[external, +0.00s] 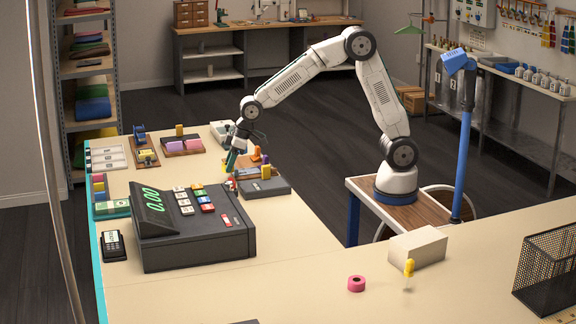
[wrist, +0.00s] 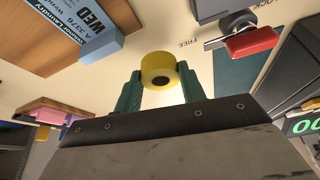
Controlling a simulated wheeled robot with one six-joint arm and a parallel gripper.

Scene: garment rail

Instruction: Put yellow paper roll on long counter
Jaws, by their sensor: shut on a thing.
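The yellow paper roll (wrist: 158,71) sits between the two green fingertips of my gripper (wrist: 160,88) in the wrist view, its dark core hole facing the camera. My gripper (external: 234,162) is shut on it. In the external view the gripper points down over the far arm of the long cream counter (external: 310,240), behind the cash register. The roll is mostly hidden there, only a small yellow patch by the fingertips. I cannot tell whether the roll touches the counter.
A dark cash register (external: 195,240) stands on the counter in front of the gripper. A wooden tray (external: 252,168) and a grey box (external: 264,188) are close beside it.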

